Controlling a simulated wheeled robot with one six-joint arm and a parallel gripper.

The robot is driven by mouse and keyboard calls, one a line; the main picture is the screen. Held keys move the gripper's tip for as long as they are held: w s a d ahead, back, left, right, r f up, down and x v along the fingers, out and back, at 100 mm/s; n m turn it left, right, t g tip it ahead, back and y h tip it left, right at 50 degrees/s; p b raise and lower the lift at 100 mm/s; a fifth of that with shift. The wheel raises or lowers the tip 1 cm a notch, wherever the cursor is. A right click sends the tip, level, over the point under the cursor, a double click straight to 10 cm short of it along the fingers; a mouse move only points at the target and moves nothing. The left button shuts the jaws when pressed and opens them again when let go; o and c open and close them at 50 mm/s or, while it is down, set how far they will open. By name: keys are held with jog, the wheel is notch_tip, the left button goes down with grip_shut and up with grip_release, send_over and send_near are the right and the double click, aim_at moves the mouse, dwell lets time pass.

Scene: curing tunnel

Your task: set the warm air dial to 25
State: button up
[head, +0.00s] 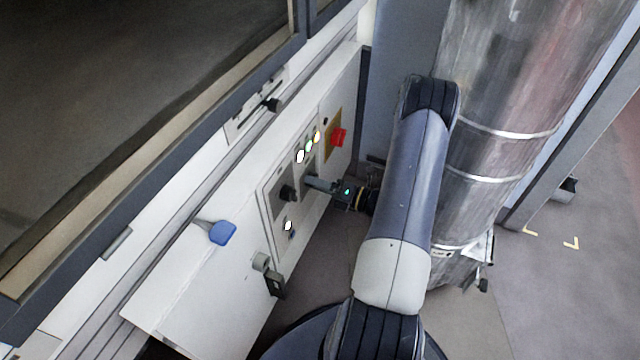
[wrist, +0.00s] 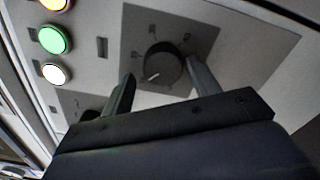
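A round black dial (wrist: 164,69) with a pale pointer mark sits on a dark grey plate in the wrist view. Its pointer aims to the lower left; the scale marks around it are too small to read. My gripper (wrist: 161,72) is open, with one finger on each side of this dial and a gap at least on the left. In the head view my gripper (head: 308,180) reaches the control panel (head: 266,215) and hides the dial there. A second black knob (head: 287,193) is to its left. I cannot read which one is labelled warm air.
Orange, green (wrist: 54,39) and white lamps are in a row near the dial. A red switch (head: 338,136) on a yellow plate is further right. A blue-ended handle (head: 221,232) sticks out at the left. A large metal duct (head: 500,130) stands right of my arm.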

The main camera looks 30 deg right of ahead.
jog(key=shift+s+d, duration=0.1)
jog(key=shift+d, duration=0.05)
jog(key=p+v, duration=0.1)
jog(key=v, duration=0.9)
jog(key=shift+s+d, duration=0.2)
jog(key=shift+d, duration=0.1)
jog(key=shift+s+r, duration=0.1)
jog(key=shift+s, duration=0.05)
jog(key=shift+a, duration=0.1)
jog(key=w+a+n+b, duration=0.3)
jog(key=w+n+b, duration=0.1)
jog(key=n, duration=0.4)
jog(key=w+a+n+y+b, duration=0.1)
jog(key=w+a+n+b, duration=0.1)
jog(key=w+n+b, duration=0.3)
jog(key=n, duration=0.3)
jog(key=shift+w+a+g+b, duration=0.15)
jog(key=shift+a+g+b, duration=0.2)
jog(key=shift+a+g, duration=0.05)
